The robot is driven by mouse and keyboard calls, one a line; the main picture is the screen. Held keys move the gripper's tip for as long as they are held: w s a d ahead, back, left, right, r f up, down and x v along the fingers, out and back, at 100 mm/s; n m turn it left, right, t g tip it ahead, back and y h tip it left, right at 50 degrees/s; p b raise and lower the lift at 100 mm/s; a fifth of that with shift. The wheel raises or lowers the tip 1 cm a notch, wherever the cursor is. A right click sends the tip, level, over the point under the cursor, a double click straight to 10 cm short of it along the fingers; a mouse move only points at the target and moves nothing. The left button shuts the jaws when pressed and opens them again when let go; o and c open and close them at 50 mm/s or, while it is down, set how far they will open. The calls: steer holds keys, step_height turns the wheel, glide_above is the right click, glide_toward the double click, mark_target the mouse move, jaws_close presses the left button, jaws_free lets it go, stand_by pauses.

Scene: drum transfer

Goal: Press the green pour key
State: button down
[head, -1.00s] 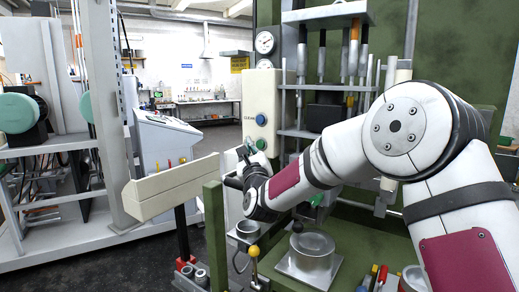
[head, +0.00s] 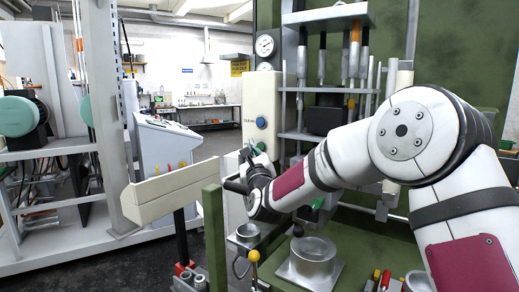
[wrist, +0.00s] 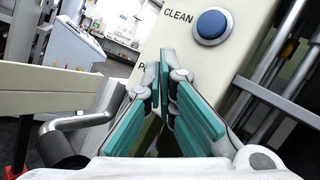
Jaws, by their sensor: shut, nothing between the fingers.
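The cream control box (head: 261,95) stands upright left of the green frame. Its blue button (head: 261,122) also shows in the wrist view (wrist: 212,25), beside the word CLEAN. Below it in the wrist view, only the start of a label, a P, shows at the left of my fingers. The green pour key is hidden there behind the fingers. My gripper (wrist: 166,62) is shut and empty, its teal-padded fingers pointing at the box below the blue button. In the head view my gripper (head: 251,151) is by the lower box front; I cannot tell whether it touches.
A cream slanted panel (head: 168,190) on a post stands left of my gripper. A green post (head: 213,238) rises just below it. A metal pot (head: 313,257) and a yellow-knobbed lever (head: 254,256) are below my arm. Rods and a shelf (head: 325,15) stand right of the box.

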steer(key=shift+w, duration=0.1)
stand_by(0.7)
steer(key=shift+w+d+b, duration=0.2)
steer(key=shift+w+b, duration=0.1)
steer(key=shift+b, duration=0.15)
steer(key=shift+w+d+b, duration=0.25)
steer(key=shift+w+b, duration=0.1)
steer(key=shift+b, duration=0.05)
stand_by(0.7)
stand_by(0.3)
steer(key=shift+s+a, duration=0.4)
steer(key=shift+s, duration=0.35)
steer(key=shift+s+a, duration=0.1)
steer(key=shift+s+a+p, duration=0.2)
steer(key=shift+s+a, duration=0.2)
steer(key=shift+s, duration=0.3)
steer(key=shift+s+a+p, duration=0.15)
steer(key=shift+s+a, duration=0.25)
steer(key=shift+s, duration=0.25)
steer(key=shift+s+a+p, duration=0.2)
steer(key=shift+s+a, duration=0.2)
steer(key=shift+s, duration=0.3)
